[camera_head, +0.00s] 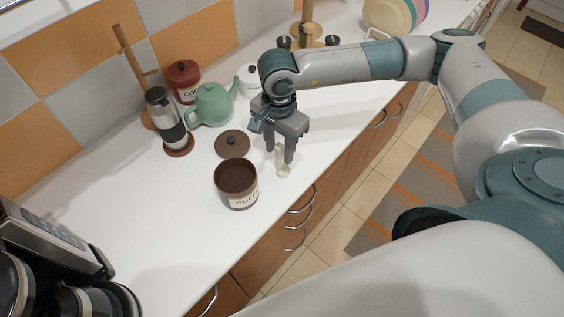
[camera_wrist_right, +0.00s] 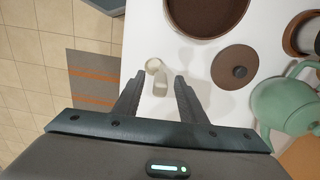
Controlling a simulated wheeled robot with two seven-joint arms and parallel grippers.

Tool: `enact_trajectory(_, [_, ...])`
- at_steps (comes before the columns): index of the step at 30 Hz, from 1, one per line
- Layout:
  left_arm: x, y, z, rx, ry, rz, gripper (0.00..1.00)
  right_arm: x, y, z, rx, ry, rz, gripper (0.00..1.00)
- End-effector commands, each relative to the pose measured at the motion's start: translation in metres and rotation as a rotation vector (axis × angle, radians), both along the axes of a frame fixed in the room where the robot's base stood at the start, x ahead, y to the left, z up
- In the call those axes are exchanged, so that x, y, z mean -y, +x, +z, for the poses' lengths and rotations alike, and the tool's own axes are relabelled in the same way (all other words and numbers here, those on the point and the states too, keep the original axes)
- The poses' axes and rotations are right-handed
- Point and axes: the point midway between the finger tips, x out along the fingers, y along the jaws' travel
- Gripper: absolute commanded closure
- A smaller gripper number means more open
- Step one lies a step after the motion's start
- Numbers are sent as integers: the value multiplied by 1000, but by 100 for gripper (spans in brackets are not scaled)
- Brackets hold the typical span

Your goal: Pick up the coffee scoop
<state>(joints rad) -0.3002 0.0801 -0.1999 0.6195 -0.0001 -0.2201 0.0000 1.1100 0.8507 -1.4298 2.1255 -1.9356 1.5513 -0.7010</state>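The coffee scoop (camera_head: 283,168) is a small pale scoop on the white counter, near its front edge. It also shows in the right wrist view (camera_wrist_right: 156,72), lying ahead of and between the fingers. My right gripper (camera_head: 281,158) points down just above the scoop. In the right wrist view its two fingers (camera_wrist_right: 156,88) are spread apart with nothing clearly held between them. Part of the scoop's handle is hidden by a finger in the head view. My left gripper is not in view.
An open brown coffee canister (camera_head: 237,187) stands left of the scoop, its lid (camera_head: 232,144) lying behind it. A green teapot (camera_head: 211,104), a French press (camera_head: 167,120) and a red canister (camera_head: 184,82) stand farther back. A coffee machine (camera_head: 50,240) is at the lower left.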

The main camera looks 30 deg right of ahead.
Motion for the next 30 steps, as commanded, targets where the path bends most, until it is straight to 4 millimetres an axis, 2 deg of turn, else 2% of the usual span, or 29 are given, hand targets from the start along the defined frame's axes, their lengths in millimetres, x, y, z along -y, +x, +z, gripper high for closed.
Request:
enact_trajectory(10, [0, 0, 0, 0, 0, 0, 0, 0, 0, 0, 0, 0, 0, 62])
enact_trajectory(11, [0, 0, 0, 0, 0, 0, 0, 0, 0, 0, 0, 0, 0, 67])
enact_trajectory(15, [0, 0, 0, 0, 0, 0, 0, 0, 0, 0, 0, 0, 0, 100])
enact_trajectory(30, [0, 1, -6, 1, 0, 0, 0, 0, 1, 5, 2, 2, -1, 100])
